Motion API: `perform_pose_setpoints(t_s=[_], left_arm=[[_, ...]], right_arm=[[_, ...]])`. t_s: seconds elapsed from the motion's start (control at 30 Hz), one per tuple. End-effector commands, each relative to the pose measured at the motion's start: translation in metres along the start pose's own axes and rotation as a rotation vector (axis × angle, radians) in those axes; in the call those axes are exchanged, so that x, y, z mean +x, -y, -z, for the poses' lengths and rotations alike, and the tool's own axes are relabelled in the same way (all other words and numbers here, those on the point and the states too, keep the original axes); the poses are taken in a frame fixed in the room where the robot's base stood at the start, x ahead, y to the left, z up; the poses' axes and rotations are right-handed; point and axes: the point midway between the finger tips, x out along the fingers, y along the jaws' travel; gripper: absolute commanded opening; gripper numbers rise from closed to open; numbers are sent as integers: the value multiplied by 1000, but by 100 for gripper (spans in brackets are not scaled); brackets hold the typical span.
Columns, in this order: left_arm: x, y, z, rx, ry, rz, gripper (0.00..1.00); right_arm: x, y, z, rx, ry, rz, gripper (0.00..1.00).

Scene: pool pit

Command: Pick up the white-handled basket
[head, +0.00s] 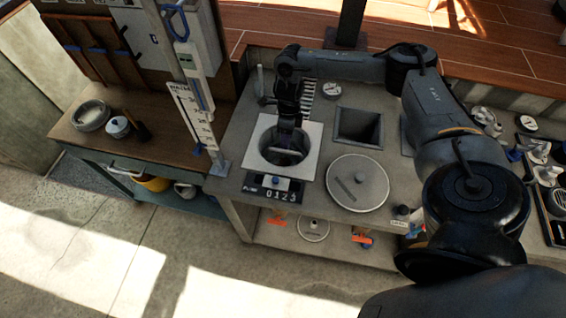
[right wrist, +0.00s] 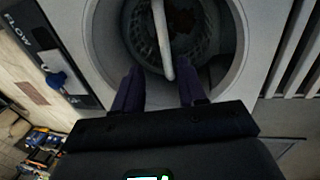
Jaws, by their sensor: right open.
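The basket (right wrist: 198,30) sits down inside a round opening in a pale square plate (head: 304,165). Its white handle (right wrist: 162,38) arches across it in the right wrist view. My right gripper (head: 286,143) points down over the opening. In the right wrist view, my right gripper (right wrist: 159,78) is open, with one dark finger on each side of the handle's near end and a gap to each. In the head view the gripper partly hides the basket. My left gripper is not in view.
A round grey lid (head: 371,191) lies on the counter to the right, near a square opening (head: 359,127). A numbered display block (head: 272,187) stands at the plate's front edge. A post with a gauge (head: 192,115) rises on the left. Fittings crowd the far right.

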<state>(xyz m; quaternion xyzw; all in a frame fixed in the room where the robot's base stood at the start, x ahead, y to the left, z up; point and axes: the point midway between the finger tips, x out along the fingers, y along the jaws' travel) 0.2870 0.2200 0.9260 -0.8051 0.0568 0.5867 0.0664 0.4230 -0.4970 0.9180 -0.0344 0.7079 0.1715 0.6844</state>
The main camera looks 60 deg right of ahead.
Motion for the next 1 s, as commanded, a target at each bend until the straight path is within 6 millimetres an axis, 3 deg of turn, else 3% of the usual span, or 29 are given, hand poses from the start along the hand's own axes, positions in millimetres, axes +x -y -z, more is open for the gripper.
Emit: perform_pose_setpoints(t_s=[0.13, 0.47, 0.7, 1.0], left_arm=[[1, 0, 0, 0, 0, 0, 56], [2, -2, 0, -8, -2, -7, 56], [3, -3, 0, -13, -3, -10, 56], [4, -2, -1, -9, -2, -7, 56]], right_arm=[[20, 0, 0, 0, 0, 0, 41], [40, 3, 0, -1, 2, 0, 41], [71, 8, 1, -1, 2, 0, 41], [82, 8, 1, -1, 4, 1, 41]])
